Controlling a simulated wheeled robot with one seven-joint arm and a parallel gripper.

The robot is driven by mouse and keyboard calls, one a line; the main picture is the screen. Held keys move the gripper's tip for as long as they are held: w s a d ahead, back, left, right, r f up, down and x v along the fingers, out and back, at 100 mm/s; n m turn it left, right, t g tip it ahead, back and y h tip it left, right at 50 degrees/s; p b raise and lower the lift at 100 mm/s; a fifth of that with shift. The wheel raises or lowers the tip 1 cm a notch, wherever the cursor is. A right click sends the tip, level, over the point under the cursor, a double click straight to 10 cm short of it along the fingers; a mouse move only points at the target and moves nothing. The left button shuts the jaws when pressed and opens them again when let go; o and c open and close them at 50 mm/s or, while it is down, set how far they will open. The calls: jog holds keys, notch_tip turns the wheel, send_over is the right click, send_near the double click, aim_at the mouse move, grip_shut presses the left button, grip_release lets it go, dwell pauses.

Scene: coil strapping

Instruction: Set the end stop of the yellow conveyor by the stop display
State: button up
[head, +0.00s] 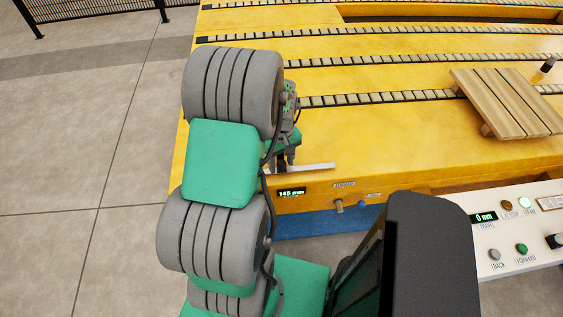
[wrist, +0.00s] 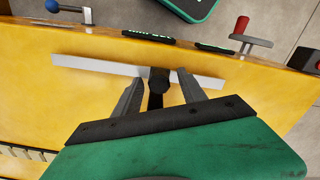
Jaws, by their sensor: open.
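The yellow conveyor (head: 410,150) fills the upper right of the head view; its yellow top also fills much of the wrist view (wrist: 60,110). The stop display (head: 291,191) on its front face reads what looks like 145 mm; only its edge shows in the wrist view. A pale flat bar (head: 318,167), apparently the end stop, lies on the top near the front edge, and shows in the wrist view (wrist: 95,67). A dark round knob (wrist: 159,79) sits at the bar. My gripper (wrist: 157,78) is open, its fingers on either side of the knob; I cannot tell whether they touch it.
A wooden pallet (head: 505,100) rests on the conveyor at right. A brownish knob (head: 338,206) and a blue knob (head: 362,204) are on the front face. A red-handled lever (wrist: 242,25) shows in the wrist view. A white control panel (head: 540,230) with buttons and a 0 mm display stands at right.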

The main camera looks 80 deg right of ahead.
notch_tip(320, 180, up, 8)
jog(key=shift+f+b, duration=0.1)
jog(key=shift+b, duration=0.4)
jog(key=shift+b, duration=0.35)
jog(key=shift+s+r+b, duration=0.15)
jog(key=shift+r+b, duration=0.05)
jog(key=shift+b, duration=0.3)
jog(key=shift+a+r, duration=0.1)
jog(key=shift+r, duration=0.15)
notch_tip(320, 180, down, 8)
jog(key=shift+r+p, duration=0.25)
jog(key=shift+p, duration=0.3)
grip_shut()
